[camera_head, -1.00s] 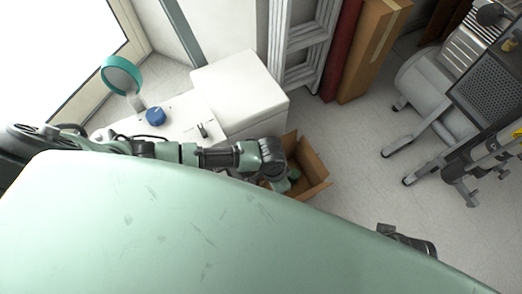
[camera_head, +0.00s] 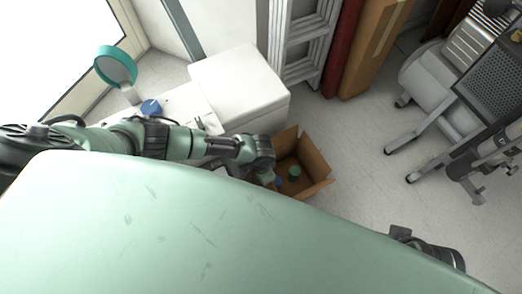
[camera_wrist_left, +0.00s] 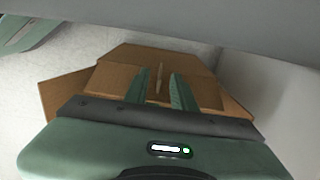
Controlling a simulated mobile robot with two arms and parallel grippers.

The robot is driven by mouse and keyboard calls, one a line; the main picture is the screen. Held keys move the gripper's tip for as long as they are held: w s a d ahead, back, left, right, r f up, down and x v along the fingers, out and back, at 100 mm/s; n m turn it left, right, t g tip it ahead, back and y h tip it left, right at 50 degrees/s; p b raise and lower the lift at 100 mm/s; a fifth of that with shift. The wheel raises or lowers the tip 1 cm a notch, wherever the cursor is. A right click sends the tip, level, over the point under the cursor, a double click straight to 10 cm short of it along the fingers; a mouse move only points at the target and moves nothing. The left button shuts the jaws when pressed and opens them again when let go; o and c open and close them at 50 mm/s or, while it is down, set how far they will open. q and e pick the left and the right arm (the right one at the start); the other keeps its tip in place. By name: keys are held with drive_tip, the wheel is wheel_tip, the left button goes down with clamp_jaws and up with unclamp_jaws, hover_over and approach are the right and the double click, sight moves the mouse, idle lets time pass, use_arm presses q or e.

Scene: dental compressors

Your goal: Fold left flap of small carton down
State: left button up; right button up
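The small carton (camera_head: 314,172) stands open on the floor in the head view, with flaps spread outward. A green round item and a blue item show inside it. My left gripper (camera_head: 268,178) is at the carton's left side, its fingertips hard to make out there. The left wrist view shows the two green fingers of my left gripper (camera_wrist_left: 160,88) apart, with brown cardboard of the carton (camera_wrist_left: 165,55) in front of and around them. I cannot tell whether they touch a flap. A dark part of my right arm shows at the lower right; its fingers are not discernible.
A white box-shaped unit (camera_head: 240,85) stands behind my left arm. A ladder (camera_head: 300,45) and a tall brown box (camera_head: 372,50) lean at the back. A grey compressor machine (camera_head: 430,85) stands at the right. Floor right of the carton is clear.

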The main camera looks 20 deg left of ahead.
use_arm(q)
clamp_jaws()
idle(1.4)
